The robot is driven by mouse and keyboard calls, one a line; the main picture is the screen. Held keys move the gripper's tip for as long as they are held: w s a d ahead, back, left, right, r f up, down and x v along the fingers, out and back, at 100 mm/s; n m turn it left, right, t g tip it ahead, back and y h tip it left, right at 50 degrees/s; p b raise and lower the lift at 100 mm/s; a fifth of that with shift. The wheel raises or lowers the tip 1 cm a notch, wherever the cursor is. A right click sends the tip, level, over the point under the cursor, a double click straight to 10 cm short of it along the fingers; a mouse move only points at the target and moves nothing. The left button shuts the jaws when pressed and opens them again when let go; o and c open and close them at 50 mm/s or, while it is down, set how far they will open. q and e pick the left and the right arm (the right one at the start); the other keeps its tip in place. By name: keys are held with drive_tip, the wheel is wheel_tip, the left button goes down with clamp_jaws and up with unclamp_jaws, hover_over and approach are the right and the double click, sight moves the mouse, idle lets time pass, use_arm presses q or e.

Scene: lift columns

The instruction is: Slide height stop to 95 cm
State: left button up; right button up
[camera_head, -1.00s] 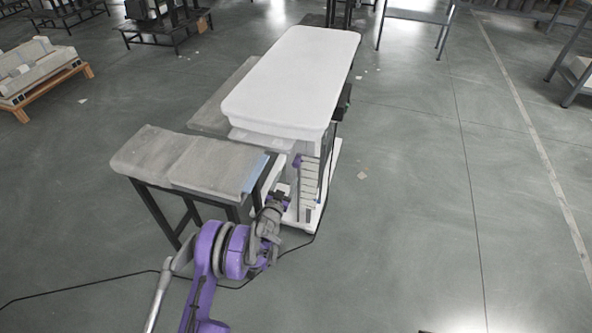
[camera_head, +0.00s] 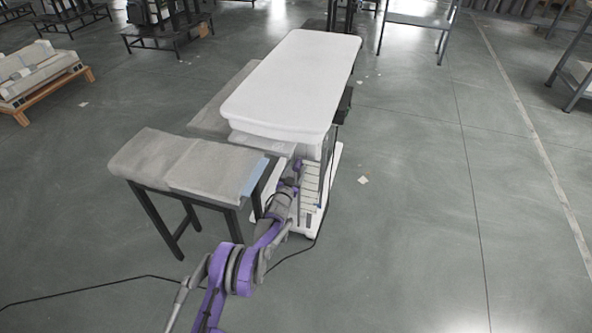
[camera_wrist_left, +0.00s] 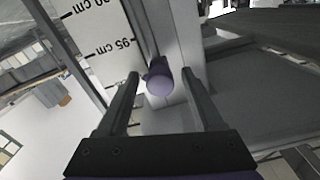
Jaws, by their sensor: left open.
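The height stop is a purple round knob (camera_wrist_left: 159,82) on a pale vertical rail. In the left wrist view it sits beside a white scale (camera_wrist_left: 100,35) with black marks. The 95 cm label is nearest, and the knob is slightly below that label in the picture. My left gripper (camera_wrist_left: 161,74) is open, its two dark fingers on either side of the knob with gaps showing. In the head view my left gripper (camera_head: 292,182) is at the near end of the white column unit (camera_head: 315,205), just below the small purple knob (camera_head: 298,164). My right gripper is not in view.
A white padded top (camera_head: 295,80) overhangs the column. A grey-topped bench (camera_head: 185,160) with dark legs stands close to the left of my arm. A black cable lies on the floor.

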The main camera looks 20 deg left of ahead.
use_arm(q)
drive_tip(key=shift+c, duration=0.3)
clamp_jaws()
idle(1.2)
